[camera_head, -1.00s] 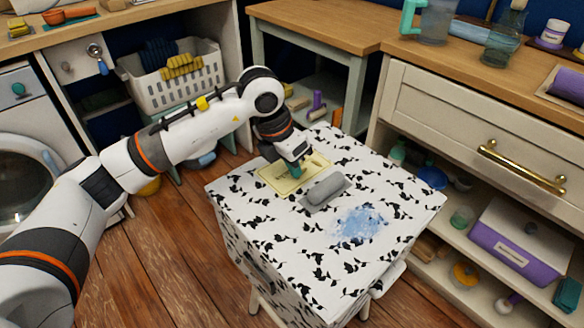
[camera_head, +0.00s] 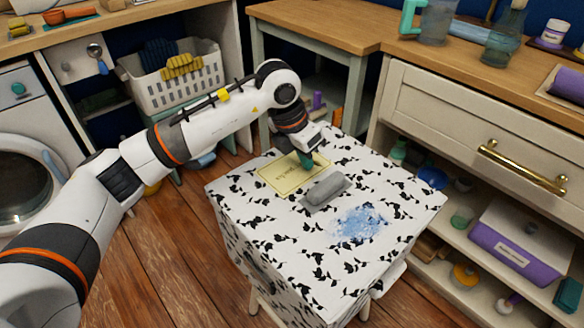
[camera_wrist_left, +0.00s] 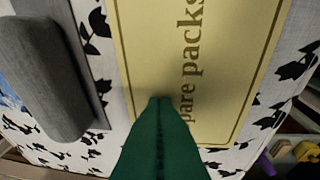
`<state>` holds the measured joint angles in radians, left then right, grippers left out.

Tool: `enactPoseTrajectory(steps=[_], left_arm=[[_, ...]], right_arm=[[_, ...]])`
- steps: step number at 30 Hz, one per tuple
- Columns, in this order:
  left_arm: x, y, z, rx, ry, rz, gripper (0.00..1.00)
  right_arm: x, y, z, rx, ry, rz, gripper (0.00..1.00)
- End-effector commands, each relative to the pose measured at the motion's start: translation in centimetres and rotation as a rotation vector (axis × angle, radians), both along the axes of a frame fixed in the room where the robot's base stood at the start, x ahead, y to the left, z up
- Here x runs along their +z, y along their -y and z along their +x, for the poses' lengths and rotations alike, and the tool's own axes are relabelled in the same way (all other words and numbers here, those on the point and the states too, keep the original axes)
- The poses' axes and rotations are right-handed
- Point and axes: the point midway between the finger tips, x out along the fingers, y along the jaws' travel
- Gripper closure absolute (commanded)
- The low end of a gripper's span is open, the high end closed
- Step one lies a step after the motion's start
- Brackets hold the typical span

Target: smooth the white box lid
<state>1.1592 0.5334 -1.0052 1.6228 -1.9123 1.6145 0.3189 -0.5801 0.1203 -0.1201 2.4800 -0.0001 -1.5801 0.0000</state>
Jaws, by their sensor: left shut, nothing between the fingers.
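The white box (camera_head: 270,228) has a black leaf-like pattern, and its lid lies flat on top. A yellow label (camera_head: 285,181) lies on the lid; in the left wrist view the label (camera_wrist_left: 150,40) reads "pare packs". A grey block-handled tool (camera_head: 326,190) rests beside the label, and it shows at the left of the wrist view (camera_wrist_left: 45,80). A blue speckled patch (camera_head: 362,224) marks the lid nearer the front right. My left gripper (camera_head: 307,166) points down at the label's right end, its green fingers shut and empty. Contact cannot be told. My right gripper is not seen.
A cream cabinet with a brass handle (camera_head: 535,174) stands close on the right, with a purple box (camera_head: 522,247) on its open shelf. A white laundry basket (camera_head: 172,83) stands behind at the left. Wooden floor is free at the left of the box.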

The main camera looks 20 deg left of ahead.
Motion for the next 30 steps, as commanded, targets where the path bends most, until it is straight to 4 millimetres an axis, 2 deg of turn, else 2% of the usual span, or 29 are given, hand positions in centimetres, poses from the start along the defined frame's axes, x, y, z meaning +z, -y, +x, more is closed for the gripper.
enactPoseTrajectory(steps=[10,20,30], left_arm=[[-0.1,0.2,0.2,-0.001,0.0,-0.001,1.0],[-0.1,1.1,1.5,-0.001,0.0,-0.001,1.0],[0.1,1.1,1.6,-0.001,0.0,0.0,1.0]], right_arm=[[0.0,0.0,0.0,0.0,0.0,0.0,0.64],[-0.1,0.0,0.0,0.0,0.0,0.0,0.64],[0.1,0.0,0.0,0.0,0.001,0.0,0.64]])
